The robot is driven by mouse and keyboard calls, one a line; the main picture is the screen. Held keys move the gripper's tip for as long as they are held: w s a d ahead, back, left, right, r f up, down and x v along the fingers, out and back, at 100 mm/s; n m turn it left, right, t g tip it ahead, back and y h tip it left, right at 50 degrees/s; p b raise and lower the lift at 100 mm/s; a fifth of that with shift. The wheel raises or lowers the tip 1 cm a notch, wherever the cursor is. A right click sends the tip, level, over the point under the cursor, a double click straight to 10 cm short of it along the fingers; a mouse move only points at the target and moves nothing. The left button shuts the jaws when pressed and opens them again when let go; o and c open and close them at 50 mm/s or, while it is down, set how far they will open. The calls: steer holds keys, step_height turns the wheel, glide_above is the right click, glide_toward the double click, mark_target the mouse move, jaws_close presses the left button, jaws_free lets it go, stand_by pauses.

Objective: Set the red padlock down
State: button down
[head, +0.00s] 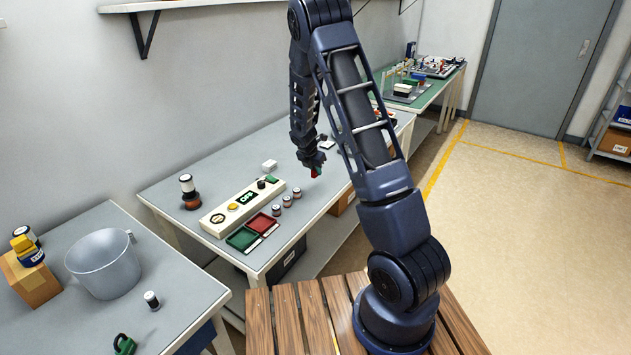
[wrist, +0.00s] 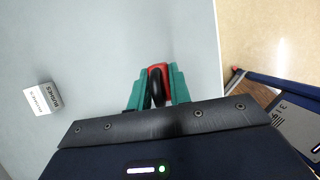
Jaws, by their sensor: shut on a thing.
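The red padlock (wrist: 164,69) is between the teal fingers of my gripper (wrist: 158,90) in the wrist view. Its body is red and a dark, curved part faces the camera. In the head view the red padlock (head: 314,173) shows as a small red spot under my gripper (head: 316,168), over the grey middle table (head: 331,189). My gripper is shut on it. I cannot tell from these views whether the padlock touches the table top.
On the middle table stand a cream control box (head: 243,207), several small jars (head: 287,200), a green tray (head: 242,238) and a red tray (head: 262,222). A small white box (wrist: 42,98) lies left in the wrist view. The table top around the gripper is mostly clear.

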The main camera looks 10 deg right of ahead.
mark_target(316, 187)
steer(key=shift+f, duration=2.7)
steer(key=shift+f, duration=0.15)
steer(key=c, duration=1.3)
jaws_free()
